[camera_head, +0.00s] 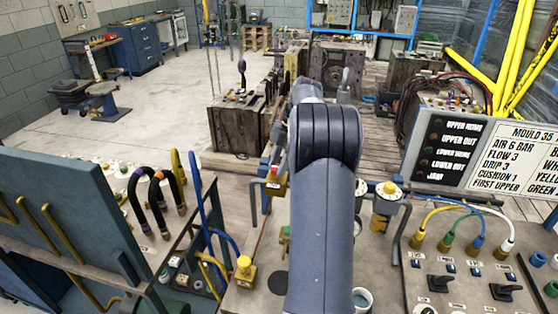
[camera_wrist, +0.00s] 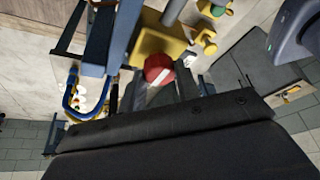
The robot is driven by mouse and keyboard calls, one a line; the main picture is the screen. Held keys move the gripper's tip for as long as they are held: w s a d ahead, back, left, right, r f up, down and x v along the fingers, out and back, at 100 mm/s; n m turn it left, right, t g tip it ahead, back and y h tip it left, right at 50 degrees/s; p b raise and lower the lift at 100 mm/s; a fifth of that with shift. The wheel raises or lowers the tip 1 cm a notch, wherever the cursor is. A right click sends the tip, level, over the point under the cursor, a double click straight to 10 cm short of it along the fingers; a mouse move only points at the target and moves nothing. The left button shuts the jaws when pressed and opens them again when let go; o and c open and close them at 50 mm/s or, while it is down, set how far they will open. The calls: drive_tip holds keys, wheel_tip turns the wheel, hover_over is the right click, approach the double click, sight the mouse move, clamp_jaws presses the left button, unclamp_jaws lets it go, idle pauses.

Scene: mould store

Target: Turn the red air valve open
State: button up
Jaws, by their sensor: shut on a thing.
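The red air valve (camera_wrist: 158,66) is a round red knob with a white stripe, set on a yellow body (camera_wrist: 160,45) in the wrist view. My gripper (camera_wrist: 162,82) reaches it from below in that view, with its dark fingers on either side, and is shut on the knob. The white stripe lies diagonally in the picture. In the head view a small patch of red (camera_head: 276,179) shows just left of my arm, and the arm hides the gripper and most of what is around it.
A yellow-capped fitting (camera_head: 389,191) stands close to the right of my arm. A panel with coloured hoses (camera_head: 462,240) and switches is at the right. A blue-grey cabinet (camera_head: 60,220) with black hoses beside it is at the left. The floor (camera_head: 165,100) behind is largely clear.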

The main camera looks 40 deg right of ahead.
drive_tip(key=shift+n, duration=0.4)
drive_tip(key=o, duration=1)
drive_tip(key=shift+r, duration=0.1)
drive_tip(key=v, duration=1)
drive_tip(key=shift+w+d+r+p, duration=0.1)
drive_tip(key=shift+d+r+p, duration=0.05)
drive_tip(key=shift+r+p, duration=0.2)
drive_tip(key=shift+f, duration=0.15)
drive_tip(key=shift+x, duration=5.35)
